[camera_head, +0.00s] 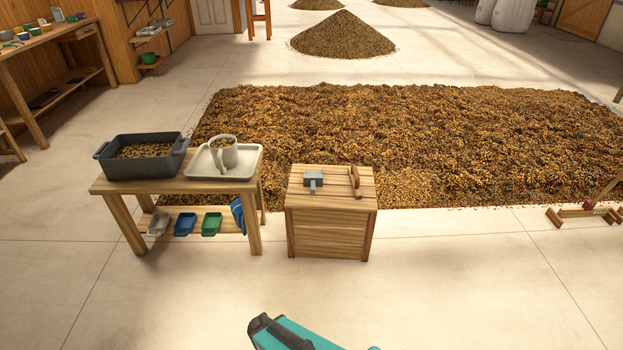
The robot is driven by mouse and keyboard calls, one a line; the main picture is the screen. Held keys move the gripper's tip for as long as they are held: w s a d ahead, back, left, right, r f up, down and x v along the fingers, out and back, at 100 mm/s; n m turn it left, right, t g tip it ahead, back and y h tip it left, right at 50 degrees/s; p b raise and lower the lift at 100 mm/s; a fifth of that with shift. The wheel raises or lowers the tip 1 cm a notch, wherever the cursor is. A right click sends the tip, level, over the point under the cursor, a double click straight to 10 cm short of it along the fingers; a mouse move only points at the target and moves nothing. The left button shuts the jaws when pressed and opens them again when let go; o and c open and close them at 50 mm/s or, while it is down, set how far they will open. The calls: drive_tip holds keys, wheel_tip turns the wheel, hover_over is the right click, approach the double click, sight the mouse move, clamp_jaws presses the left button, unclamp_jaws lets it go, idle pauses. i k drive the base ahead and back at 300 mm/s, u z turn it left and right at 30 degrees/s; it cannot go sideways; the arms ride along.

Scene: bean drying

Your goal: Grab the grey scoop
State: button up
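A grey scoop (158,223) lies on the lower shelf of the small wooden table, at the shelf's left end. It is first in a row, with a blue scoop (185,224) and a green scoop (211,224) to its right. The tabletop is above it, and the table's front left leg stands close to its left. Part of my arm, teal with a dark end, shows at the bottom edge, far from the scoop. I cannot make out any gripper fingers.
The table (188,187) carries a grey bin (142,169) of beans and a white tray (251,166) with a mug (224,151). A wooden crate (330,233) stands to its right, with a small grey tool (313,180) on top. The floor in front is clear.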

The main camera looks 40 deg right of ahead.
sight(313, 179)
drive_tip(key=z, duration=0.3)
drive_tip(key=i, duration=1.5)
drive_tip(key=u, duration=0.25)
